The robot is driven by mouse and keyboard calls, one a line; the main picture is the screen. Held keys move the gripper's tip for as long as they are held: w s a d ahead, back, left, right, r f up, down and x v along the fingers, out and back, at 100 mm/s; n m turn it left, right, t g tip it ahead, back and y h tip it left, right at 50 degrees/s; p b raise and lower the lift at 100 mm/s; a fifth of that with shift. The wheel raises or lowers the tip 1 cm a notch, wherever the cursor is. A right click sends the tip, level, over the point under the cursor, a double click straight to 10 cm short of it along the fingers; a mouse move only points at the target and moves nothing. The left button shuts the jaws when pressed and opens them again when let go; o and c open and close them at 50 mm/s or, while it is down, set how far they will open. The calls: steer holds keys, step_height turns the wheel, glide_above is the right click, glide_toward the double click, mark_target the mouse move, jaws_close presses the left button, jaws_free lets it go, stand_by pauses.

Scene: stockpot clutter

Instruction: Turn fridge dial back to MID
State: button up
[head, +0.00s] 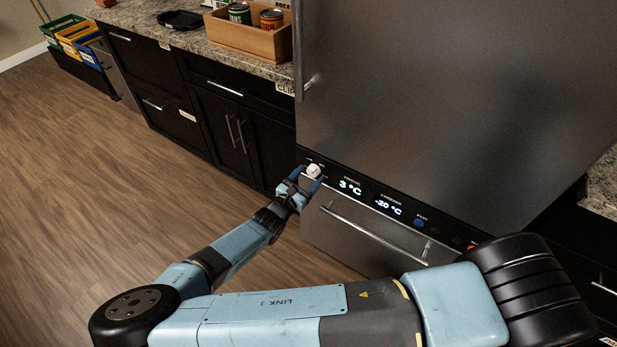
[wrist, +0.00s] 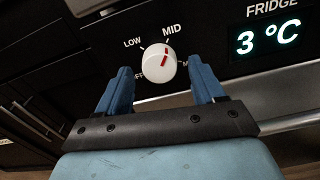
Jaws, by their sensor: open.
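The fridge dial (head: 313,170) is a round white knob on the black control strip of the fridge. In the wrist view the dial (wrist: 153,65) carries a red mark that points up and slightly right, toward the MID label (wrist: 172,29). LOW (wrist: 132,42) is at its upper left. OFF and a label starting with M at the lower right are partly hidden by the fingers. My gripper (wrist: 162,76) is open, with one blue finger on each side of the dial and gaps seen between. In the head view my gripper (head: 303,181) is at the dial.
A lit fridge display (head: 350,187) reads 3 °C and a freezer display (head: 388,204) reads -30 °C, right of the dial. A drawer handle (head: 372,232) runs below the strip. A wooden box (head: 245,40) with cans stands on the counter. The floor at left is clear.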

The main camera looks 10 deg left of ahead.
steer(key=v, duration=1.3)
steer(key=shift+s, duration=0.15)
